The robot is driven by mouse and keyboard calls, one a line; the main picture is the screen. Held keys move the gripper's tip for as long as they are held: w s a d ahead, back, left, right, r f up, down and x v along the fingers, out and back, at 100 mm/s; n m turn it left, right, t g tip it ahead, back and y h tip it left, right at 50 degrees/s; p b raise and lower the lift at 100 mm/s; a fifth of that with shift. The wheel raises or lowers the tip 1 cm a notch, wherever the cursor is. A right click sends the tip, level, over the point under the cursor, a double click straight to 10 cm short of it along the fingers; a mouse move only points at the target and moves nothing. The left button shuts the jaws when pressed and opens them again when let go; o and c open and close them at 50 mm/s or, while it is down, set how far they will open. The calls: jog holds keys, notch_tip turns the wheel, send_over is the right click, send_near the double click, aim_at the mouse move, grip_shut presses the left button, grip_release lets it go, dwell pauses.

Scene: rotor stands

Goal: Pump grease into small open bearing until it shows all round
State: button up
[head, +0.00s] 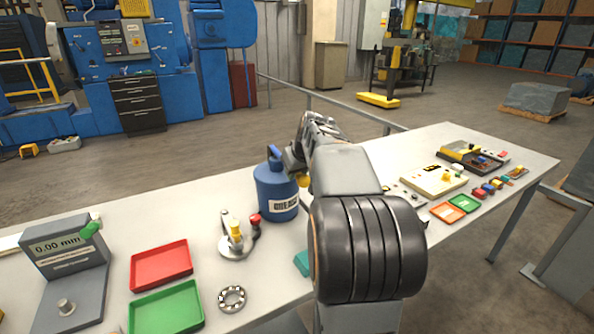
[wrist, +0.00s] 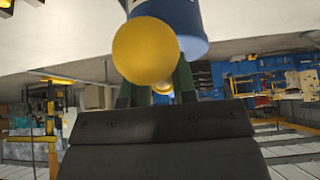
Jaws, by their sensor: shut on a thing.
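A blue can (head: 276,192) with a white label stands on the table just left of my arm; its lower part shows at the top of the wrist view (wrist: 188,30). My gripper (wrist: 163,84) is beside the can, shut on a yellow-knobbed handle (wrist: 145,52). The big round knob covers much of the grip, so how the handle joins the can is hidden. The knob shows small beside the can in the head view (head: 303,181). An open bearing with visible balls (head: 232,298) lies flat on the table in front, apart from my gripper. I cannot make out grease on it.
Left of the can are a small stand with yellow and red parts (head: 235,243), a red tray (head: 161,265), a green tray (head: 166,308) and a grey gauge reading 0.00 mm (head: 66,252). Boxes and small parts, including a cream box (head: 434,180), crowd the table right of my arm.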

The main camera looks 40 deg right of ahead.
jog(key=shift+f, duration=0.45)
jog(key=shift+r, duration=0.3)
jog(key=shift+w+r+p, duration=0.15)
jog(key=shift+r+p, duration=1.75)
jog(key=shift+r, duration=0.5)
jog(key=o, duration=0.6)
jog(key=shift+s, duration=0.2)
jog(key=shift+o, duration=1.1)
notch_tip(320, 180, up, 7)
jog(key=p, duration=0.5)
jog(key=shift+p, duration=0.35)
